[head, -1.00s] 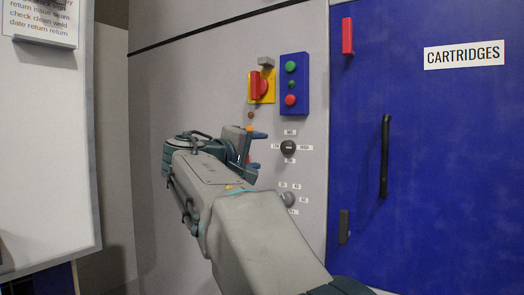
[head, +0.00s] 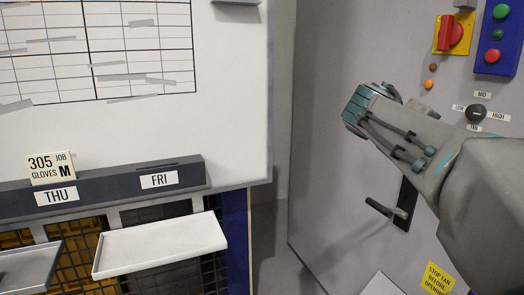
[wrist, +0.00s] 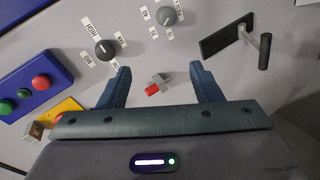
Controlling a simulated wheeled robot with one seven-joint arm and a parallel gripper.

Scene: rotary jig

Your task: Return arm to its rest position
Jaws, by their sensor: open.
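My gripper (wrist: 158,88) shows in the wrist view with its two dark blue fingers spread apart and nothing between them. It faces the grey panel (wrist: 215,85). A small red-tipped part (wrist: 153,89) shows beyond the gap between the fingers. In the head view my arm reaches in from the right, in front of the grey panel (head: 345,60). The fingers are hidden there behind the wrist.
The panel carries a selector knob (head: 475,113), a red switch on yellow (head: 450,33), a blue button box (head: 497,40) and a black lever handle (head: 390,211). A whiteboard (head: 230,110) and a white tray (head: 160,246) stand at left.

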